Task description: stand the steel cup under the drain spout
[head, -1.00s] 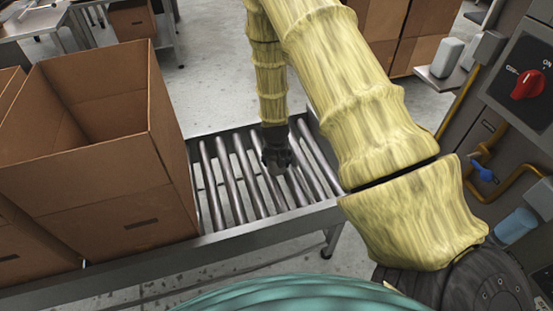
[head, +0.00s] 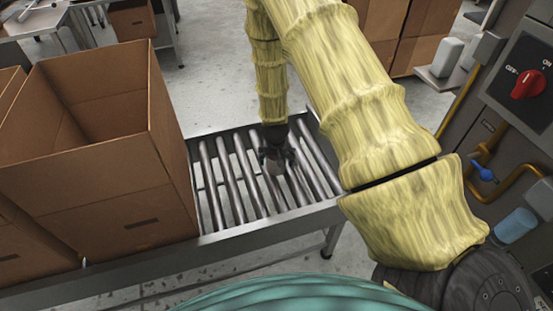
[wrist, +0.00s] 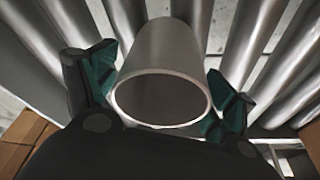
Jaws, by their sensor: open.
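The grey steel cup shows in the wrist view (wrist: 165,75), its dark open mouth turned toward the camera and its body running away over the rollers. In the head view the cup (head: 274,166) is small and partly hidden by my gripper (head: 277,153), low over the roller conveyor. My gripper (wrist: 166,100) is open, with one finger on each side of the cup and a gap visible at the right. On the wall unit at the right, a yellow pipe (head: 522,173) has a blue valve handle (head: 484,171). I cannot make out the spout's outlet.
An open cardboard box (head: 120,190) stands on the left of the roller conveyor (head: 225,180). A control panel with a red knob (head: 528,84) and a blue cylinder (head: 516,225) are at the right. Bare rollers lie around the gripper.

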